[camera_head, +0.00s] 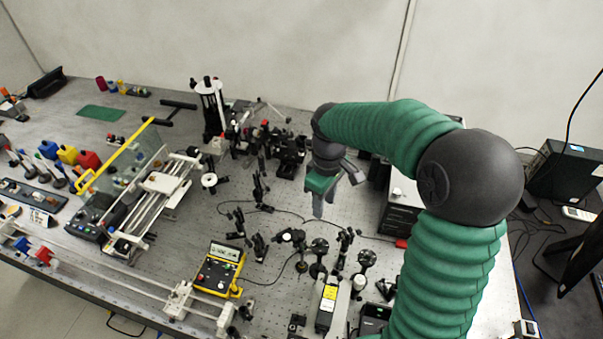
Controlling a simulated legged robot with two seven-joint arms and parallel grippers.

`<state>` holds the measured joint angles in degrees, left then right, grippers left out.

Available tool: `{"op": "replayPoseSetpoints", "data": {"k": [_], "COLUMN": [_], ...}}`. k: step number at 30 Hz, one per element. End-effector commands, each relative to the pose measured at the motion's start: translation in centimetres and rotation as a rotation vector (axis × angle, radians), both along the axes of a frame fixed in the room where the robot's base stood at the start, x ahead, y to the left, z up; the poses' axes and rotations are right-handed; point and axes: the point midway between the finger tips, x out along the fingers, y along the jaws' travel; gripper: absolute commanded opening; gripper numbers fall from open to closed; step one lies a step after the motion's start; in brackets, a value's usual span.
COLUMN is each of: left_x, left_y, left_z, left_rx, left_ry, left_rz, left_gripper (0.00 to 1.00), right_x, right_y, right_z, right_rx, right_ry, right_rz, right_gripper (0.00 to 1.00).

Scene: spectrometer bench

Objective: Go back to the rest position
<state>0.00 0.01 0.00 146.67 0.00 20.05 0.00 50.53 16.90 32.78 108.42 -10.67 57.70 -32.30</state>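My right arm, green with black joints, comes in from the lower right and arches over the bench (130,280). My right gripper (319,212) points down above the middle of the bench, right of several small black optical mounts. Its fingers are small and seen nearly edge-on, so I cannot tell whether they are open or shut. No held thing is clearly visible at the fingertips. My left gripper is not in the picture.
A yellow control box (218,271) stands at the front middle. A rail assembly with a yellow-edged clear panel (127,155) is at the left. A white-and-black instrument (399,210) stands near my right arm. A dark side table with a computer (567,170) is at the right.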

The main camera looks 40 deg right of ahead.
Motion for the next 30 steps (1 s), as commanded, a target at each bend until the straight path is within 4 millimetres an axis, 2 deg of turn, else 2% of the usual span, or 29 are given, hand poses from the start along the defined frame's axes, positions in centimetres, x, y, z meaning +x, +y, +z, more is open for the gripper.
{"op": "replayPoseSetpoints", "data": {"k": [3, 5, 8, 9, 12, 15, 16, 18, 20, 30], "left_x": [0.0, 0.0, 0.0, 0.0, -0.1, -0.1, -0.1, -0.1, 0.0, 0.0], "left_y": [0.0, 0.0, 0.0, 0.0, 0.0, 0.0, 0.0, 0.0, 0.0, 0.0], "left_z": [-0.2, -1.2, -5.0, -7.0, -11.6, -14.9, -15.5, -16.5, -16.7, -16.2], "left_rx": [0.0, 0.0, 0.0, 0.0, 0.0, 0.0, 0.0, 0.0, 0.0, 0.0], "left_ry": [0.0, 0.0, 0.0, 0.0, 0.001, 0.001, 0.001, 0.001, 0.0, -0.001], "left_rz": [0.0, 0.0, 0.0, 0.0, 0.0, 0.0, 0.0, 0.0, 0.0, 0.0], "left_gripper": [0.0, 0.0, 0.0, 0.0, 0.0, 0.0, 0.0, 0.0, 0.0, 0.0], "right_x": [0.0, -0.1, -0.7, -1.2, -3.0, -5.0, -5.5, -6.5, -7.0, -7.2], "right_y": [0.1, 1.0, 4.1, 5.9, 9.8, 12.7, 13.4, 14.3, 14.8, 14.9], "right_z": [-0.3, -1.7, -7.1, -9.9, -16.4, -21.0, -22.0, -23.5, -24.0, -23.7], "right_rx": [-0.001, -0.004, -0.019, -0.026, -0.028, -0.006, 0.003, 0.022, 0.033, 0.038], "right_ry": [0.0, -0.001, -0.021, -0.038, -0.102, -0.167, -0.182, -0.21, -0.225, -0.229], "right_rz": [0.0, -0.002, -0.031, -0.055, -0.141, -0.229, -0.252, -0.297, -0.321, -0.335], "right_gripper": [0.39, 0.39, 0.39, 0.39, 0.39, 0.39, 0.39, 0.39, 0.39, 0.39]}}
